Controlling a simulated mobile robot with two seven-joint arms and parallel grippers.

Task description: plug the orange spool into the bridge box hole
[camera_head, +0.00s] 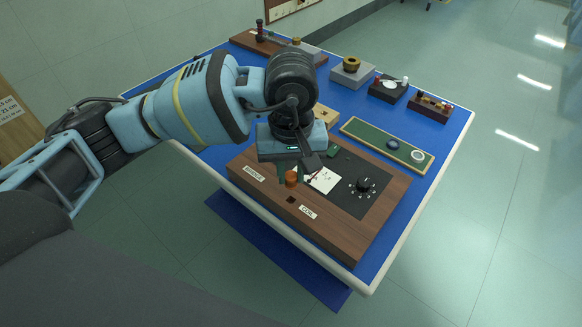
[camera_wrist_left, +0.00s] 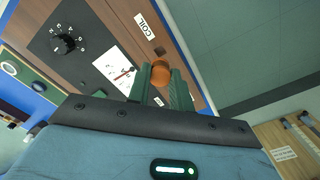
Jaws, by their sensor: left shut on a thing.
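The orange spool (camera_head: 291,179) is between the green fingers of my left gripper (camera_head: 290,173), which is shut on it. It also shows between the fingertips in the left wrist view (camera_wrist_left: 161,72). The bridge box (camera_head: 385,193) is a brown wooden case with a dark panel, a dial and a white meter. A dark hole (camera_head: 291,199) is in its wooden top beside the COIL label (camera_head: 307,212). The spool is near this hole, on the meter side in the head view. I cannot tell its clearance above the box. A second hole, if any, is hidden. My right gripper is out of view.
A green tray (camera_head: 372,149) with two round pieces lies behind the box. A grey block with a brass ring (camera_head: 352,72), a black block (camera_head: 388,89) and a wooden block with pegs (camera_head: 429,106) stand farther back on the blue table (camera_head: 443,138).

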